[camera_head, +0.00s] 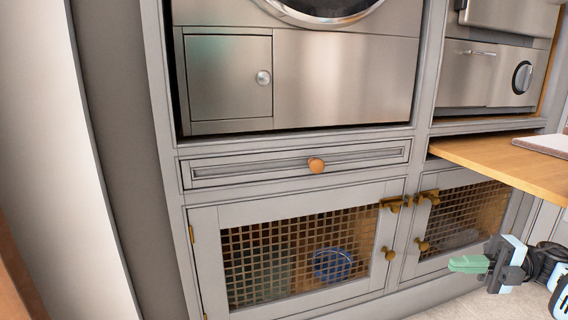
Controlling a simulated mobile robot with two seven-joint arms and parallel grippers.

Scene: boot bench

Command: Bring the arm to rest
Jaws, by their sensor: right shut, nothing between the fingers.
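My right gripper (472,264) shows at the lower right, with green fingertips and a pale blue and black body. Its fingers are shut with nothing between them, and it points left in front of the right lattice door (462,225). No contact with the door can be made out. Part of my right arm shows at the right edge. My left gripper is not in view.
A grey cabinet has a shut drawer (316,166) and a left lattice door (290,262) with a blue item (332,265) behind it. A wooden board (500,160) juts out above my gripper. A steel appliance (340,80) sits above the drawer. Pale floor shows below.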

